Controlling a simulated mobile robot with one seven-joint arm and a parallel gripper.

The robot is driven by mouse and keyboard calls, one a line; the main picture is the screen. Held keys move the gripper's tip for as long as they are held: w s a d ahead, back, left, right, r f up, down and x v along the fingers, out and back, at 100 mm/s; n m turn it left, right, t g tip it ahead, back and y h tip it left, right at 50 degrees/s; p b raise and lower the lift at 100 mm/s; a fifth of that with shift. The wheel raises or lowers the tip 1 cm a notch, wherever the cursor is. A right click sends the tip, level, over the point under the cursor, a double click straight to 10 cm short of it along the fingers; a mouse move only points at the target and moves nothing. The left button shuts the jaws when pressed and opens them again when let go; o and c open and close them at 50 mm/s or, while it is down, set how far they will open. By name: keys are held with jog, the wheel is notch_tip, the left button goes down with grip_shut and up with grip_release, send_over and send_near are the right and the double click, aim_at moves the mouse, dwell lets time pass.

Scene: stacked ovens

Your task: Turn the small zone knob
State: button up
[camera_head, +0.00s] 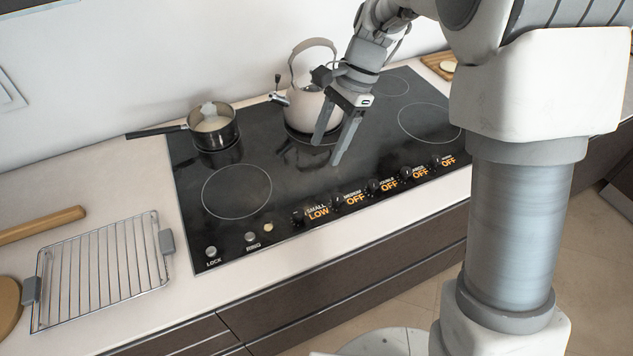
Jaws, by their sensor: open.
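The small zone knob (298,217) is a small dark knob at the front edge of the black cooktop (270,165). The orange label beside it reads "SMALL LOW". It is the leftmost in a row of several knobs. The others, such as the medium knob (338,202), have labels that read "OFF". My gripper (330,150) is open and empty, with its two dark fingers pointing down. It is above the middle of the cooktop, behind the knob row and apart from the small zone knob in the picture.
A white kettle (305,101) stands on a burner behind my gripper. A dark pot (213,127) with a long handle stands at back left. A wire rack (105,272) and a rolling pin (40,226) lie on the left counter. The cooktop's front left is clear.

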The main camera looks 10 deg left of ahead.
aim_at(299, 211)
jog(key=x, duration=1.7)
jog(key=shift+w+a+f+b, duration=0.2)
jog(key=shift+f+b, duration=0.1)
jog(key=shift+f, duration=0.1)
grip_shut()
